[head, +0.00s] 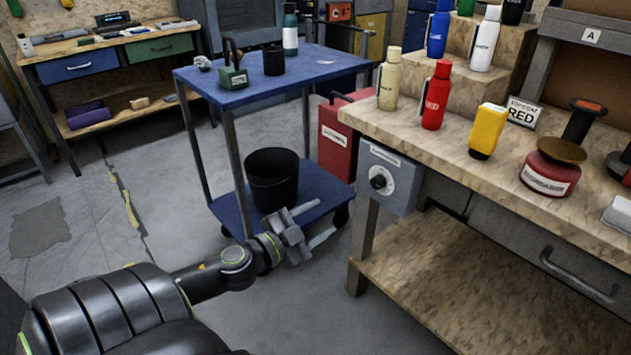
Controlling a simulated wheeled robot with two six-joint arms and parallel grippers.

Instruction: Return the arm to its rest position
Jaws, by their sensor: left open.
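My left arm (115,310) comes in from the lower left. My left gripper (311,222) is open and empty, its two fingers spread apart. In the picture it shows in front of the lower shelf of the blue cart, left of the wooden workbench. I cannot tell its exact distance from the cart. My right arm and gripper are not in view.
The workbench (430,137) at right carries a red bottle (435,98), a cream bottle (389,82), a yellow container (487,132) and a "RED" sign (523,112). The blue cart (300,88) holds a black bin (272,182) below. Floor at left is clear.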

